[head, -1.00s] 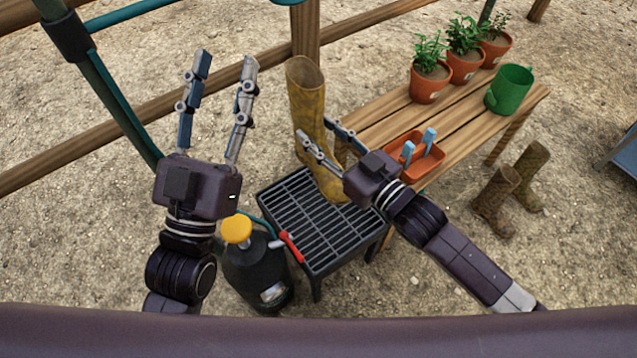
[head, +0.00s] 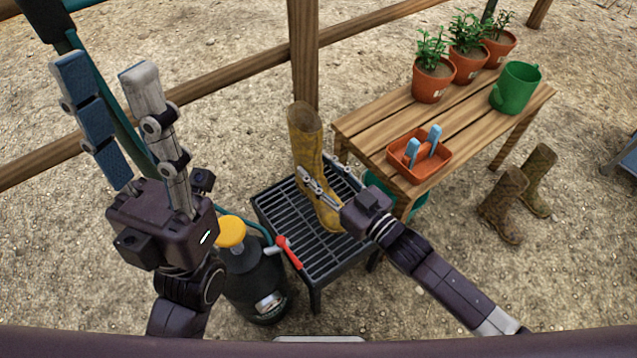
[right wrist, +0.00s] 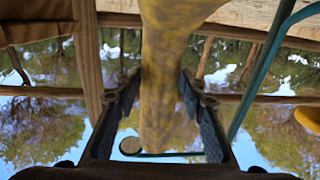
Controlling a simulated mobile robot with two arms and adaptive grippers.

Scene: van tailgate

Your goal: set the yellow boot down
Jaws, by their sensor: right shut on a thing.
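The yellow boot (head: 304,140) stands upright over the black slatted grate (head: 292,240), its toe toward the front. Its sole is at the slats; I cannot tell whether it bears fully on them. My right gripper (head: 322,170) is shut on the boot's shaft, with one finger on either side. In the right wrist view, the mottled yellow shaft (right wrist: 163,75) runs between the two fingers (right wrist: 160,100). My left gripper (head: 104,66) is open and empty, raised at the left, away from the boot.
A dark gas bottle with a yellow cap (head: 231,231) stands left of the grate. A wooden bench (head: 370,125) at the right holds an orange tray (head: 420,165), a green mug (head: 516,87) and potted plants (head: 432,80). Brown boots (head: 505,205) stand on the ground. A wooden post (head: 303,55) rises behind.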

